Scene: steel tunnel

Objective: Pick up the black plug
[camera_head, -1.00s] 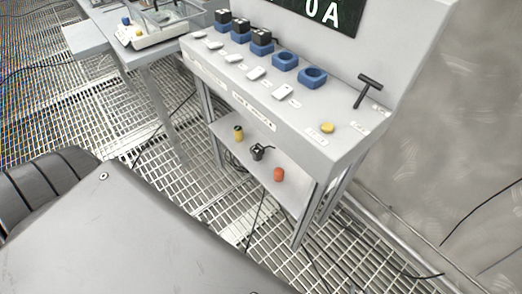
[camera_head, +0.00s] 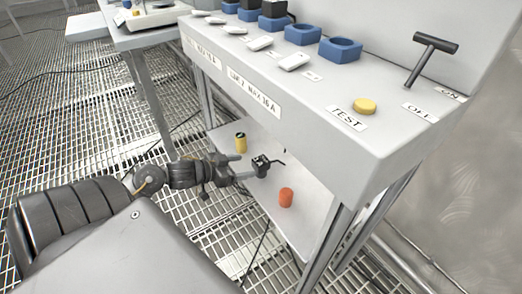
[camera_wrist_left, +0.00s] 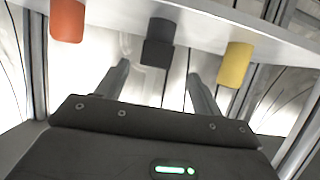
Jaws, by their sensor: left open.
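The black plug (camera_head: 262,166) stands on the lower shelf (camera_head: 305,226) of the grey bench, between a yellow plug and an orange-red one. It also shows in the left wrist view (camera_wrist_left: 157,50), ahead of my fingers and roughly midway between them. My left gripper (camera_head: 246,167) reaches in from the left, just short of the black plug. In the left wrist view my left gripper (camera_wrist_left: 158,80) has its two fingers apart with nothing between the tips. I cannot tell whether a fingertip touches the plug. My right gripper is not in view.
The yellow plug (camera_head: 241,142) and the orange-red plug (camera_head: 286,197) stand close on either side. The bench top (camera_head: 290,98) overhangs the shelf, with blue sockets (camera_head: 340,49), a yellow button (camera_head: 364,105) and a black T-handle (camera_head: 430,58). Bench legs flank the shelf.

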